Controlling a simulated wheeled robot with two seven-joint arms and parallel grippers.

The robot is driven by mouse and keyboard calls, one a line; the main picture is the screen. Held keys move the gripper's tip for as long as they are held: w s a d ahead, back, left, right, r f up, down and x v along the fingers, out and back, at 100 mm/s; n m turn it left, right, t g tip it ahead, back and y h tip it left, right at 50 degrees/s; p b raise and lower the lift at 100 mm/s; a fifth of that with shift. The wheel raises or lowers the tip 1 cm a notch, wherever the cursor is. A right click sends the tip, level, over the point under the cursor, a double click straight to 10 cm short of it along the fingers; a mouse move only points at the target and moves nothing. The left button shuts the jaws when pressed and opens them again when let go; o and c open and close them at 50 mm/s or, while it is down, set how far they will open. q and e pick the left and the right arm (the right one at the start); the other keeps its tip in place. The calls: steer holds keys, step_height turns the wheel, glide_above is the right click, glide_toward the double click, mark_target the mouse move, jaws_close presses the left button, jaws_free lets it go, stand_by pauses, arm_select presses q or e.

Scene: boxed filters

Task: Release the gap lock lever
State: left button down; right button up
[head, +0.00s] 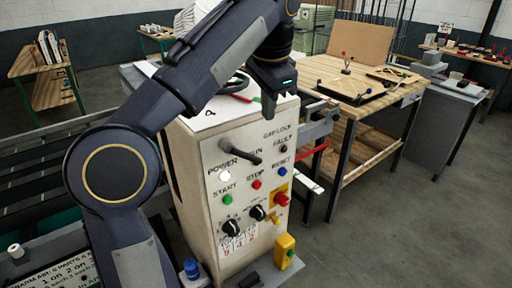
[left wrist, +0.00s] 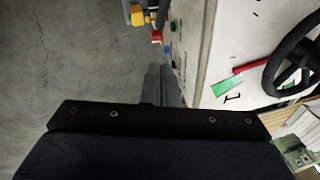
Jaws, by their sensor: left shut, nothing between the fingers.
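The machine's control cabinet (head: 190,165) stands in the middle of the head view, with a "GAP LOCK" label at its upper right. A black lever (head: 240,152) sticks out from the upper front panel and slants down to the right; I cannot tell if it is the gap lock lever. A red bar (head: 312,150) sticks out beyond the cabinet's right side. My left gripper (head: 270,112) is above the panel's top edge, pointing down, shut and empty, apart from the black lever. In the left wrist view the gripper's dark body fills the bottom. My right gripper is not in view.
A black handwheel (left wrist: 292,58) and a green tag (left wrist: 228,87) lie on the cabinet-top side in the left wrist view. Buttons, knobs and a red emergency stop (head: 282,199) are lower on the panel. A wooden workbench (head: 345,105) stands behind right. The right floor is clear.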

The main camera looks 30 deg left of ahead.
mark_target(241, 152)
arm_select(q)
steer(key=a+f, duration=0.1)
steer(key=f, duration=0.2)
steer(key=f+b, duration=0.1)
steer(key=f, duration=0.2)
steer(key=a+f, duration=0.1)
steer(key=f, duration=0.2)
steer(key=shift+s+a+f, duration=0.25)
steer(key=shift+a+f, duration=0.05)
steer(key=shift+a, duration=0.05)
